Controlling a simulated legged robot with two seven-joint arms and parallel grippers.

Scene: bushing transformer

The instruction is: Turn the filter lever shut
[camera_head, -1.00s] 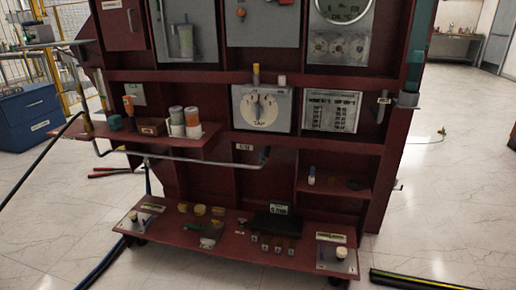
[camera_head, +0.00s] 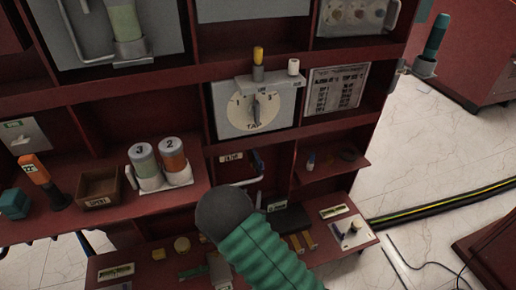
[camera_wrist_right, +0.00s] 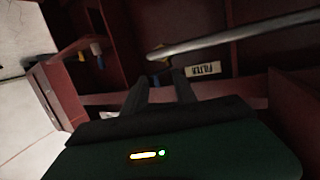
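In the head view a blue lever (camera_head: 258,163) stands at the end of a silver pipe (camera_head: 245,183), beside a small white label (camera_head: 231,157) too small to read. In the wrist view a label reading FILTER (camera_wrist_right: 203,69) lies just past my right gripper (camera_wrist_right: 161,82), with the pipe (camera_wrist_right: 235,36) crossing above it. The two dark fingers are apart, with nothing seen between them. A small yellow part shows just beyond the tips; I cannot tell if it belongs to the lever. In the head view my arm hides the fingers. My left gripper is out of view.
A tap dial panel (camera_head: 254,106) sits above. Two numbered canisters (camera_head: 158,162), a brown bin (camera_head: 99,187) and an orange-handled tool (camera_head: 38,174) stand on the left shelf. A lower shelf (camera_head: 137,276) holds small parts. Red frame walls (camera_wrist_right: 290,110) stand close around the gripper.

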